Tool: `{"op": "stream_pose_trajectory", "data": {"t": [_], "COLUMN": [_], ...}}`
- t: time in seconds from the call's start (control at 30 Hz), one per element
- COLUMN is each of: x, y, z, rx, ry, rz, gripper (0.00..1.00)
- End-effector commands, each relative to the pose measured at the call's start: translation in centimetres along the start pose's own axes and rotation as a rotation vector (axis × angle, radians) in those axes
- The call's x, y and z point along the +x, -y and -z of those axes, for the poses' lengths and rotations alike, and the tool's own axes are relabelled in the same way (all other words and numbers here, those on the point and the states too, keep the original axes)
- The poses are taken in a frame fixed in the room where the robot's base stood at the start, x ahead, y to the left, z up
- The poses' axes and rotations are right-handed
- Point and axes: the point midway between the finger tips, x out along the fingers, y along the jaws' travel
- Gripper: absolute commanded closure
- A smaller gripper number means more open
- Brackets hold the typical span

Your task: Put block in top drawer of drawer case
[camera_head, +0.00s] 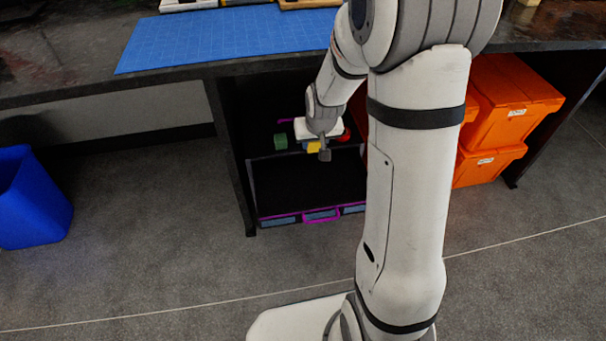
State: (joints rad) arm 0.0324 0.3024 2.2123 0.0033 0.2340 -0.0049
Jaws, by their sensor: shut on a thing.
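A dark drawer case (308,216) with purple-edged, label-like fronts sits under the bench, and a wide dark open space shows behind its front edge. I cannot tell whether this is a pulled-out drawer or the case's top. My gripper (321,149) is over the back part of this space, pointing down. It is shut on a yellow block (313,147), partly hidden by a finger. A green block (281,141) is to the left of the gripper, and a red block (346,134) is to the right, partly hidden by my arm.
The dark bench top carries a blue cutting mat (215,42) above the work area. A bench leg (231,150) stands close left of the drawer case. Orange crates (505,105) are stacked at right. A blue bin (33,200) stands at far left. Grey floor in front is clear.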

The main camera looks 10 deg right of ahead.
Motion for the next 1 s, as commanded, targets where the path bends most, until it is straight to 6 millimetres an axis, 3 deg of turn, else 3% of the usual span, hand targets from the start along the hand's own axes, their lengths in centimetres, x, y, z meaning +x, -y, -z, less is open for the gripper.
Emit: {"op": "stream_pose_trajectory", "data": {"t": [0.43,0.8,1.0], "x": [0.9,8.9,11.6], "y": [1.4,3.6,3.9], "z": [0.3,0.7,0.1], "rx": [-0.021,-0.023,-0.025], "ry": [0.002,0.004,0.002], "rz": [0.017,0.029,0.013], "gripper": [0.90,0.90,0.90]}}
